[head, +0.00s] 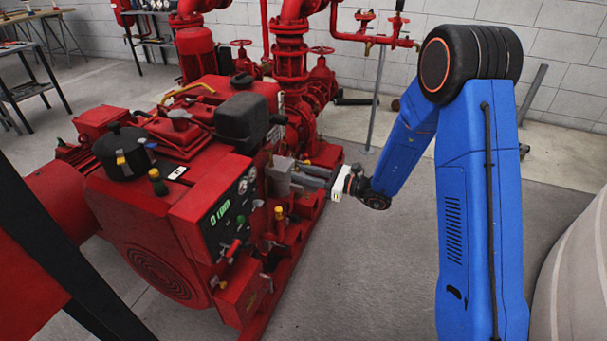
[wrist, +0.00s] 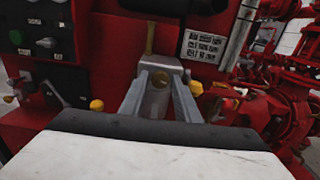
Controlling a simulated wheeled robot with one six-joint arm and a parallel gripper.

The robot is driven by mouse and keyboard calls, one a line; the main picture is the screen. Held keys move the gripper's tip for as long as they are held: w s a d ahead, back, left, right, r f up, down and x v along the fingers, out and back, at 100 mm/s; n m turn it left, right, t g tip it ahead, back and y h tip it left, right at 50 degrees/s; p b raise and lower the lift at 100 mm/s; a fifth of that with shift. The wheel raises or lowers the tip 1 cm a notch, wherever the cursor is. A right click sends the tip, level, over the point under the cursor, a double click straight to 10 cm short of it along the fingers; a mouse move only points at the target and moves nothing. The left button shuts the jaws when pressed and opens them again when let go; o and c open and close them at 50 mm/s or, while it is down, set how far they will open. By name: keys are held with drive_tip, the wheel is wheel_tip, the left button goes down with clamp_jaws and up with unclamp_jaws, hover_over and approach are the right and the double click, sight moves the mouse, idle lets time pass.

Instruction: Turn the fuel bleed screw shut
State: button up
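My gripper (head: 300,174) reaches in from the right to a grey metal housing (head: 280,177) on the side of the red engine. In the wrist view, my two grey fingers (wrist: 157,78) point at this housing (wrist: 152,64), spread apart. A small brass-coloured screw head (wrist: 160,79), apparently the fuel bleed screw, shows between the fingertips. I see no clear contact between the fingers and the screw. In the head view the screw is too small or hidden to make out. A brass stem (wrist: 150,38) stands above the housing.
The red engine (head: 130,215) carries a control panel (head: 228,208) with a green display left of my gripper. Yellow caps (wrist: 97,105) and (wrist: 195,88) flank the housing in the wrist view. Red pump pipework (head: 290,60) stands behind. The floor (head: 370,260) in front is clear.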

clamp_jaws()
drive_tip(key=shift+m, duration=0.3)
drive_tip(key=m, duration=0.3)
drive_tip(key=shift+m, duration=0.4)
drive_tip(key=m, duration=0.3)
drive_tip(key=shift+s+m, duration=0.1)
drive_tip(key=shift+m, duration=0.2)
drive_tip(key=m, duration=0.4)
drive_tip(key=shift+m, duration=1.9)
